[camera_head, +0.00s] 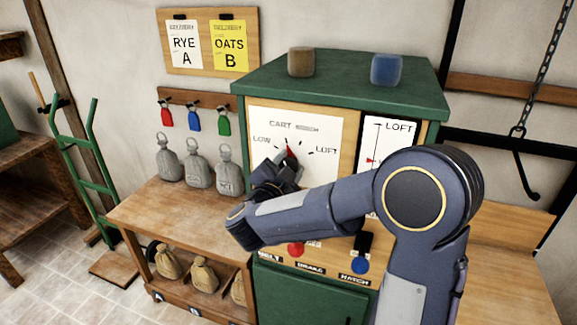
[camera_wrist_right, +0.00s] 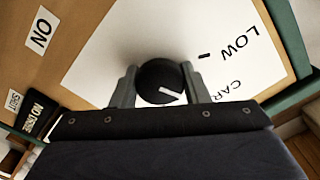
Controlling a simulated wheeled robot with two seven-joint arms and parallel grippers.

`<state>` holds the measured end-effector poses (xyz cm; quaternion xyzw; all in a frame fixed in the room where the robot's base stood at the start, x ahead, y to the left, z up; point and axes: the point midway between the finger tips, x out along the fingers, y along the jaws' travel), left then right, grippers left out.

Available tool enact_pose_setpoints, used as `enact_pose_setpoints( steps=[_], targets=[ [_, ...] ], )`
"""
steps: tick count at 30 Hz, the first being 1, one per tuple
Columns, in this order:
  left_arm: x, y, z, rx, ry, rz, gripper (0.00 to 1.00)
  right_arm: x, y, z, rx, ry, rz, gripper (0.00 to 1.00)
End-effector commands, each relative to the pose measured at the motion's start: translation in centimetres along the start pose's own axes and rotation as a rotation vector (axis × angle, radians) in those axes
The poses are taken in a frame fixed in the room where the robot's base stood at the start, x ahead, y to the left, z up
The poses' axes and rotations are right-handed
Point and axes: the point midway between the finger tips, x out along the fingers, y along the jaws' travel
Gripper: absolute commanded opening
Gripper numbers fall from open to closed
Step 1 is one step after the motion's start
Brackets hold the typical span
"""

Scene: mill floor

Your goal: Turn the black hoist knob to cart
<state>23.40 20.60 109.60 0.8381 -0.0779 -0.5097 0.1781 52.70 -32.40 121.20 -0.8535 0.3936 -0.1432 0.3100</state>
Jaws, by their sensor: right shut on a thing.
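The black hoist knob (camera_wrist_right: 160,78) sits on a white dial plate marked LOW, CART and LOFT (camera_head: 312,127). In the right wrist view it is between my right gripper's two fingers (camera_wrist_right: 160,88), which are shut on its sides. In the head view the right gripper (camera_head: 278,176) is at the dial and mostly hides the knob. A red pointer tip (camera_head: 290,152) shows above it, pointing up toward CART. My left gripper is not in view.
A second scale marked LOFT (camera_head: 398,128) has a red marker. Below my right arm are a red knob (camera_head: 296,249) and a blue knob (camera_head: 360,265). A hook on a chain (camera_head: 528,180) hangs at right.

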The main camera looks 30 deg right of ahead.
Motion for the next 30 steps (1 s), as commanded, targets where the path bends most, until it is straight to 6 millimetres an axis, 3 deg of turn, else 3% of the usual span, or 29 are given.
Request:
enact_pose_setpoints(
  steps=[2, 3, 7, 17, 30],
  targets=[
    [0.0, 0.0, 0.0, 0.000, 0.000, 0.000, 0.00, 0.0, 0.1, 0.1, -0.002, -0.003, 0.002, 0.19],
    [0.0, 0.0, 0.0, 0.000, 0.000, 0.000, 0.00, 0.0, 0.1, 0.1, -0.001, -0.003, 0.002, 0.45],
    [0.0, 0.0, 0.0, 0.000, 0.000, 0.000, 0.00, 0.0, 0.1, 0.1, -0.001, -0.002, 0.001, 0.62],
    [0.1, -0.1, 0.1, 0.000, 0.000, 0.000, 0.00, -0.3, 0.0, 0.1, 0.002, -0.001, -0.001, 0.63],
    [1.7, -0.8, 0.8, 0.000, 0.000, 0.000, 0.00, -6.8, 0.1, 0.2, 0.002, -0.004, -0.002, 0.63]
  ],
)
